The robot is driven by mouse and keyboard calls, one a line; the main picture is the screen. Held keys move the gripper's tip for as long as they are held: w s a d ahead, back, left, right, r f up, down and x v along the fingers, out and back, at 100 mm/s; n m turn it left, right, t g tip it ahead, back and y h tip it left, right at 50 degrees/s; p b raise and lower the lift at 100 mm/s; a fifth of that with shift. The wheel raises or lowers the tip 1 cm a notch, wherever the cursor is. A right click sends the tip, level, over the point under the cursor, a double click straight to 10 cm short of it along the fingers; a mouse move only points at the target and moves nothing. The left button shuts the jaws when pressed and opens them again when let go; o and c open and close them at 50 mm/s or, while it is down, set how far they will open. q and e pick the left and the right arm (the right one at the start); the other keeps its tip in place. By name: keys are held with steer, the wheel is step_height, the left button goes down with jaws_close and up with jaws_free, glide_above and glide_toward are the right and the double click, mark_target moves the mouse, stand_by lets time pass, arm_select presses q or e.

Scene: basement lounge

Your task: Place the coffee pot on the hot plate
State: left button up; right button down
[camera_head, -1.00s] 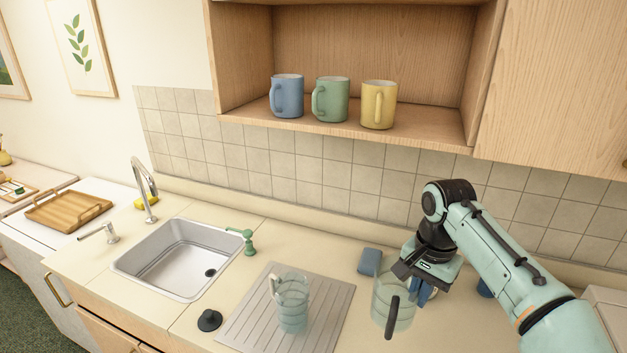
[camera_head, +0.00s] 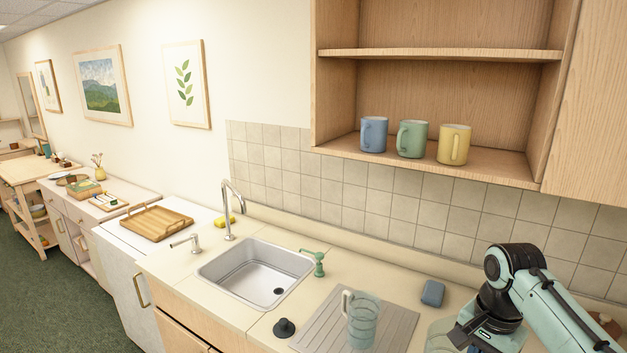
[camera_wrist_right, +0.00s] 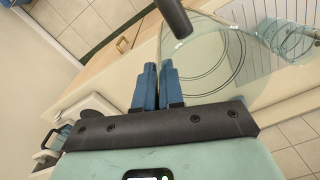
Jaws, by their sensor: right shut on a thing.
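The coffee pot is a clear glass pot (camera_head: 438,336) at the bottom edge of the head view, right of the grooved drainboard. My right gripper (camera_head: 474,346) is beside it, partly cut off by the frame. In the right wrist view, the blue fingers of my right gripper (camera_wrist_right: 157,88) are close together against the glass pot (camera_wrist_right: 225,65). The pot's dark handle (camera_wrist_right: 175,16) sticks out at the top of that view. I cannot make out a hot plate in either view. My left gripper is not in view.
A clear pitcher (camera_head: 361,322) stands on the drainboard (camera_head: 398,320), with a blue sponge (camera_head: 433,293) behind. The sink (camera_head: 255,275) is left of it. Several mugs, among them a yellow one (camera_head: 453,145), sit on the shelf above. A wooden tray (camera_head: 157,222) is further left.

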steer(key=shift+s+a+f+n, duration=0.15)
steer(key=shift+a+f+n, duration=0.15)
steer(key=shift+f, duration=0.35)
steer(key=shift+s+a+f+n, duration=0.2)
steer(key=shift+a+f, duration=0.15)
steer(key=shift+f, duration=0.25)
steer(key=w+a+f+n, duration=0.1)
steer(key=a+f+n, duration=0.2)
steer(key=f, duration=0.6)
steer(key=w+a+f+n, duration=0.1)
steer(key=a+f+n, duration=0.2)
steer(key=f, duration=0.6)
steer(key=a+f+n, duration=0.3)
steer(key=f, duration=0.7)
steer(key=shift+w+n, duration=0.3)
steer(key=shift+w, duration=0.1)
steer(key=shift+a+f, duration=0.1)
